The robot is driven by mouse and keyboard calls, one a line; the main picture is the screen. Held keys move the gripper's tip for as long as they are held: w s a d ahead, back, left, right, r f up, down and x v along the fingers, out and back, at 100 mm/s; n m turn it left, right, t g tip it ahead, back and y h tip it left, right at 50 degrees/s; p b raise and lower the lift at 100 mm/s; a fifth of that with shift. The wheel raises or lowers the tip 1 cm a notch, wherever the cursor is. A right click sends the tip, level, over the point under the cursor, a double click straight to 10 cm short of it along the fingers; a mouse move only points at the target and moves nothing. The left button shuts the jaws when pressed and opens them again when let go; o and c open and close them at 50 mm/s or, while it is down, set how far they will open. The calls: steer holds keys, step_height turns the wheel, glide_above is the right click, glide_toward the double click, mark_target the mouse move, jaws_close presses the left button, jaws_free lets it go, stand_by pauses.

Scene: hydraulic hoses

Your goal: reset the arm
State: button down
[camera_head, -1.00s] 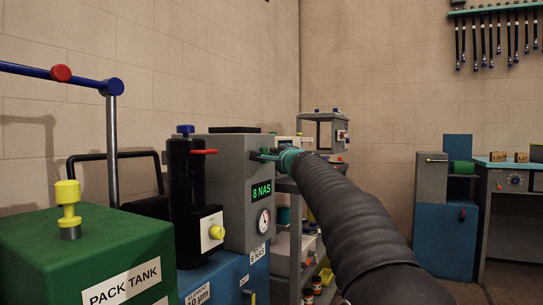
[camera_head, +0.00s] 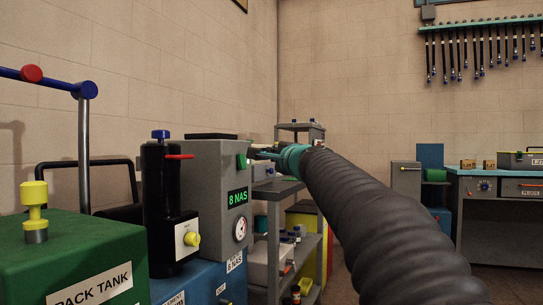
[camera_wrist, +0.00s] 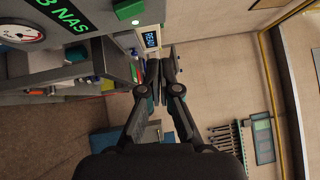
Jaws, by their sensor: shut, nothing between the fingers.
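My arm, in a dark ribbed sleeve with a teal cuff, reaches forward from the lower right in the head view. My gripper (camera_head: 262,153) is at its end, beside the upper right edge of the grey box, and looks small and partly hidden by the cuff there. In the wrist view my gripper (camera_wrist: 161,76) has its two dark fingers together with nothing between them. The grey box (camera_head: 208,165) has a green "8 NAS" display (camera_head: 237,198), a round gauge (camera_head: 240,229) and a green block (camera_head: 241,161). I cannot tell whether the fingers touch it.
A green pack tank (camera_head: 75,255) and a black cylinder with red lever (camera_head: 158,205) stand left. A grey shelf cart (camera_head: 274,215) is behind my arm. A workbench (camera_head: 500,185) stands right, below a hose rack (camera_head: 480,27). Floor between cart and bench is partly hidden.

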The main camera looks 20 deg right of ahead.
stand_by(0.3)
step_height(320, 180, down, 12)
steer(key=a+n+g+y, duration=0.1)
steer(key=a+n+g, duration=0.25)
steer(key=n, duration=0.25)
steer(key=s+a+f+n+g+p, duration=0.2)
steer(key=s+f+n+g, duration=0.3)
steer(key=s+f, duration=0.7)
steer(key=s+f+n+g+h+p, duration=0.1)
steer(key=s+f, duration=0.3)
steer(key=s, duration=0.5)
steer(key=s+f+n+g+h+p, duration=0.1)
steer(key=s+f+n+g+p, duration=0.1)
steer(key=s, duration=0.8)
steer(key=s+f+n+g+h+p, duration=0.1)
steer(key=s+f+n+g+p, duration=0.1)
steer(key=s+f, duration=0.4)
steer(key=shift+s+a+n+p, duration=0.35)
steer(key=shift+s+n, duration=0.55)
steer(key=shift+s, duration=0.75)
